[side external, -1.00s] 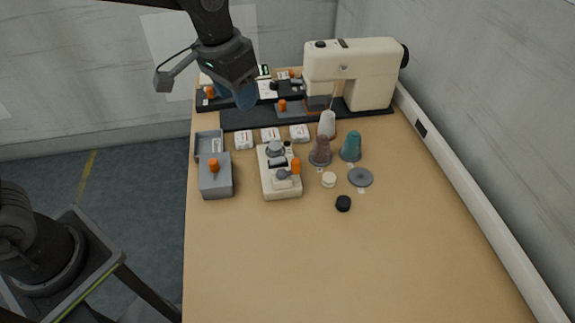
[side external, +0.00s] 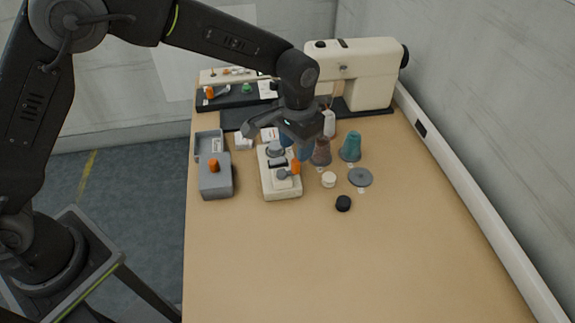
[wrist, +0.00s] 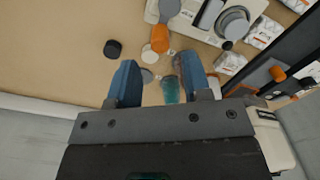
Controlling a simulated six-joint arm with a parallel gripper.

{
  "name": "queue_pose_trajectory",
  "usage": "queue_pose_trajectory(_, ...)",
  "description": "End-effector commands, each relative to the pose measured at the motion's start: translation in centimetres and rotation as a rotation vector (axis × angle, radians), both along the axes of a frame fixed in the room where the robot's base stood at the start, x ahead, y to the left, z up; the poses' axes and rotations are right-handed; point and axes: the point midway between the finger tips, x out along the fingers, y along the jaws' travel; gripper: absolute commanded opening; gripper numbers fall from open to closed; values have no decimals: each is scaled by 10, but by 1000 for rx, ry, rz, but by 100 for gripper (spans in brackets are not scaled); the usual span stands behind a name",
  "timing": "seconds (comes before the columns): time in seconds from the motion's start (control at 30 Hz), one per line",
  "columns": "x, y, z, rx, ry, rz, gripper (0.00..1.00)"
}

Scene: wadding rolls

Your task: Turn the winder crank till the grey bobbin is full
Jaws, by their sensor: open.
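The cream winder (side external: 282,194) stands on the table, with a grey round part (side external: 274,148) at its back that looks like the bobbin. Its grey crank arm (side external: 283,174) carries an orange knob (side external: 296,167) on the right side. In the wrist view the orange knob (wrist: 160,38) and grey round part (wrist: 235,24) show at the top. My gripper (side external: 296,147) is open and empty, its blue fingers by the winder's back right, apart from the knob. In the wrist view my gripper (wrist: 156,62) has the knob beyond its fingertips. How full the bobbin is cannot be told.
A brown cone (side external: 321,152) and a teal cone (side external: 351,147) stand right of the winder. A white disc (side external: 329,180), grey disc (side external: 361,177) and black cap (side external: 343,203) lie nearby. A grey box (side external: 216,182) is left, a sewing machine (side external: 375,75) behind. The front table is clear.

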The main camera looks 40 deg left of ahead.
Motion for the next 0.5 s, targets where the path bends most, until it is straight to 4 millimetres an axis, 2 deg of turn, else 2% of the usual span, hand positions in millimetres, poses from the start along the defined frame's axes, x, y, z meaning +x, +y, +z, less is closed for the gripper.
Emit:
queue_pose_trajectory(0.13, 0, 0, -7, 0, 0, 0, 45)
queue_pose_trajectory(0.5, 0, 0, -7, 0, -1, 0, 45)
